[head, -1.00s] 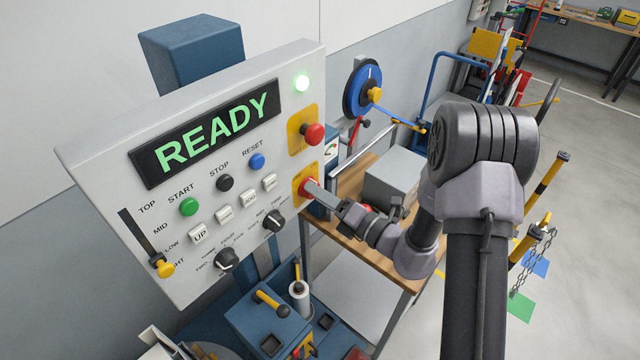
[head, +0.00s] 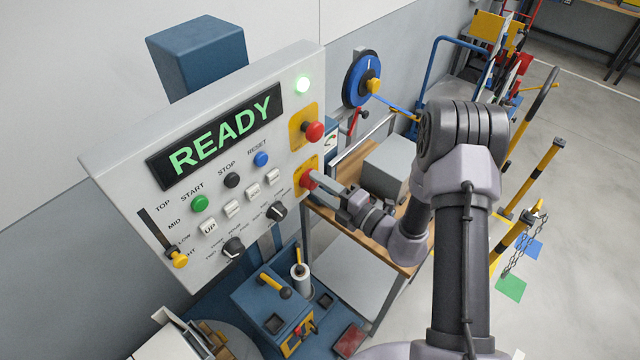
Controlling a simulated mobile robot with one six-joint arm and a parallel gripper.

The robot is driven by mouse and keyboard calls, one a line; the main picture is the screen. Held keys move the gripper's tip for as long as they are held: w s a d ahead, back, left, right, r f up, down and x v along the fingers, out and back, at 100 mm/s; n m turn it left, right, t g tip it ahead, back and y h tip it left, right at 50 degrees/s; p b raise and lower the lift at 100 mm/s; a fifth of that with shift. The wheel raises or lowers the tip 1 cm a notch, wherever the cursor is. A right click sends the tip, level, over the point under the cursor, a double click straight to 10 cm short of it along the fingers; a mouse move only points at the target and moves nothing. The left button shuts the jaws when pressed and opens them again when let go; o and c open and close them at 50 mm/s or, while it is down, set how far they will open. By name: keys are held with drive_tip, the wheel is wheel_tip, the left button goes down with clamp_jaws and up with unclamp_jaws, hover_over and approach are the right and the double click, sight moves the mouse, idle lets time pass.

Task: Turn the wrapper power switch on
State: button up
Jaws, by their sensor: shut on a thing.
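The wrapper control panel (head: 130,175) stands at the left with a lit green READY display (head: 215,136) and a glowing lamp (head: 302,84). The power switch (head: 305,181) is a red knob on a yellow plate at the panel's lower right edge, below a red mushroom button (head: 314,131). My gripper (head: 317,178) reaches it from the right and is shut on the red knob. The fingers hide part of the knob, so I cannot read its exact angle.
A wooden-topped bench (head: 366,235) with a grey box (head: 386,168) stands behind my gripper. Start, stop and reset buttons, white keys and black dials fill the panel's middle. A blue hose reel (head: 361,80) hangs on the wall. Open floor lies at the right.

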idle(0.3)
drive_tip(key=o, duration=1.4)
drive_tip(key=v, duration=1.7)
drive_tip(key=shift+s+d+r+b, duration=0.1)
drive_tip(key=shift+s+d+b, duration=0.05)
drive_tip(key=shift+b, duration=0.2)
